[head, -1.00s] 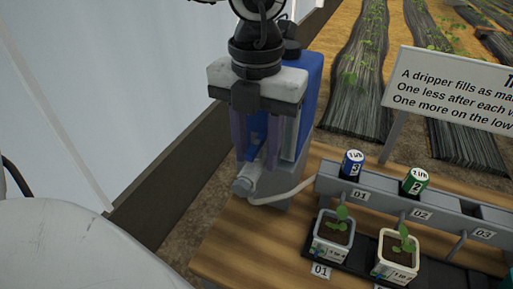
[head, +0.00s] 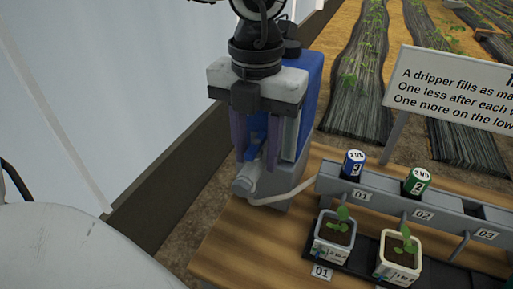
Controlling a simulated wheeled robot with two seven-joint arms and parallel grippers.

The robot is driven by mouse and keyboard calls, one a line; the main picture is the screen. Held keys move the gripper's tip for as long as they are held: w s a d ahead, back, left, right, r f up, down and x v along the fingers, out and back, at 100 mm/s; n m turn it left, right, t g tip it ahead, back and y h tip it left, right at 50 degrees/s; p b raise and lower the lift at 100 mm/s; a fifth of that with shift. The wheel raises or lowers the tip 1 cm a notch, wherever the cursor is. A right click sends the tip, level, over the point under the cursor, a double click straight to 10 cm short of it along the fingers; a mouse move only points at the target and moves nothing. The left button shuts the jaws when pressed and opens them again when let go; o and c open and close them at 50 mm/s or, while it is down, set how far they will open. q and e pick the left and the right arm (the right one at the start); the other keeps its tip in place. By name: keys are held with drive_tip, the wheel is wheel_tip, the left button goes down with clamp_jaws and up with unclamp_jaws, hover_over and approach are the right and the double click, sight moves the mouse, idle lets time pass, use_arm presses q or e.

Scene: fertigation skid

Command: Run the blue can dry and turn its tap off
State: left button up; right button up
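The blue can (head: 312,84) stands on a grey stand (head: 290,192) at the table's back left, partly hidden behind my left gripper. My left gripper (head: 258,158) points down in front of the can, its two fingers either side of a blue piece that looks like the tap (head: 256,140). The fingers look apart; whether they touch the tap cannot be told. A grey fitting (head: 244,186) with a pale hose sits just below the fingertips. My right gripper does not show.
A grey rail (head: 390,205) carries a blue dripper (head: 354,163) marked 3 and a green dripper (head: 416,181) marked 2. Potted seedlings (head: 333,238) stand below it. A sign (head: 455,90) stands behind. Bare wood (head: 240,245) lies at the front left.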

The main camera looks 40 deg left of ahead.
use_arm(q)
drive_tip(key=shift+f, duration=0.1)
drive_tip(key=shift+f+b, duration=0.2)
drive_tip(key=shift+b, duration=0.4)
drive_tip(key=shift+r+p, duration=2.35)
drive_tip(key=shift+r, duration=1.7)
